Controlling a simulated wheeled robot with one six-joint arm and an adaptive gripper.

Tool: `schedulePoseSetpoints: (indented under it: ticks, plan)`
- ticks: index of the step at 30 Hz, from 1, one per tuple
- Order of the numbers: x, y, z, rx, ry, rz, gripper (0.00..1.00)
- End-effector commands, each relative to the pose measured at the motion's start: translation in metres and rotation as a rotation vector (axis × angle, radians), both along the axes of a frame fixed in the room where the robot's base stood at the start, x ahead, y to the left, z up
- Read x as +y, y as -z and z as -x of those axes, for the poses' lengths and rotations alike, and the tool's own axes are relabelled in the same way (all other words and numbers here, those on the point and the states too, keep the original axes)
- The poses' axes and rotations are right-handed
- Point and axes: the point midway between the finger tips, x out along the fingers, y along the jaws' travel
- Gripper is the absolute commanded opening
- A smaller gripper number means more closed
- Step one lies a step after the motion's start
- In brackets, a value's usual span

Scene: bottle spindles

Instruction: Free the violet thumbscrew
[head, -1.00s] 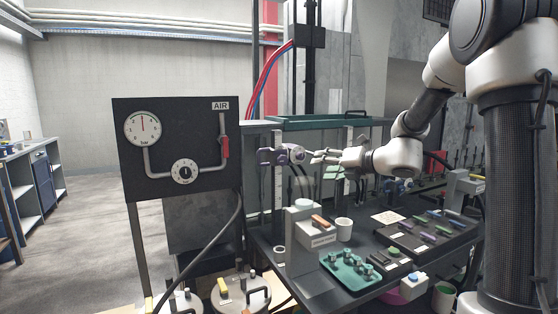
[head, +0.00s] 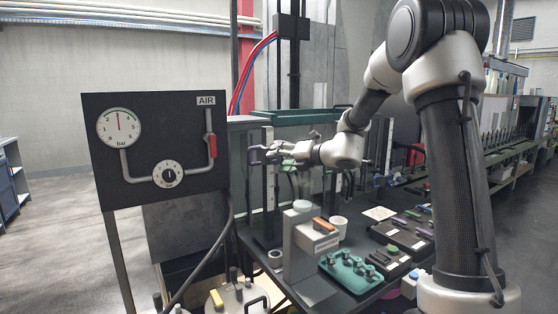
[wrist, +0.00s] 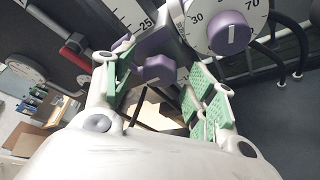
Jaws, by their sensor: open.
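A violet carriage (head: 256,152) sits on an upright pale scale post (head: 269,190) in the head view. In the wrist view, a violet knob (wrist: 154,70) with a pale mark, apparently the thumbscrew, shows below the violet bracket (wrist: 158,38). A second violet knob (wrist: 230,36) sits on a white numbered dial (wrist: 213,18) to its right. My gripper (wrist: 157,80) is open, its green-padded fingers on either side of the first knob. I cannot tell whether they touch it. In the head view my gripper (head: 276,151) is at the carriage and partly hides it.
A black gauge panel (head: 155,145) with a red valve handle (head: 211,146) stands at left. Below my arm, the dark bench holds a grey stand (head: 305,250), a white cup (head: 338,223) and a green tray (head: 350,272) of small parts.

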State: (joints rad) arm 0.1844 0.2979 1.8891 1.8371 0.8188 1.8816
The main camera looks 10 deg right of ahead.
Motion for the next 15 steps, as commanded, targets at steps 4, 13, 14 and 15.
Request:
schedulePoseSetpoints:
  ticks: [4, 13, 14, 15]
  plan:
    - [0.0047, 0.0024, -0.0058, 0.001, 0.000, 0.001, 0.56]
    - [0.0046, 0.0023, -0.0060, 0.001, 0.000, 0.001, 0.42]
    - [0.0046, 0.0022, -0.0059, 0.001, 0.000, 0.001, 0.36]
    - [0.0046, 0.0022, -0.0059, 0.001, 0.000, 0.001, 0.29]
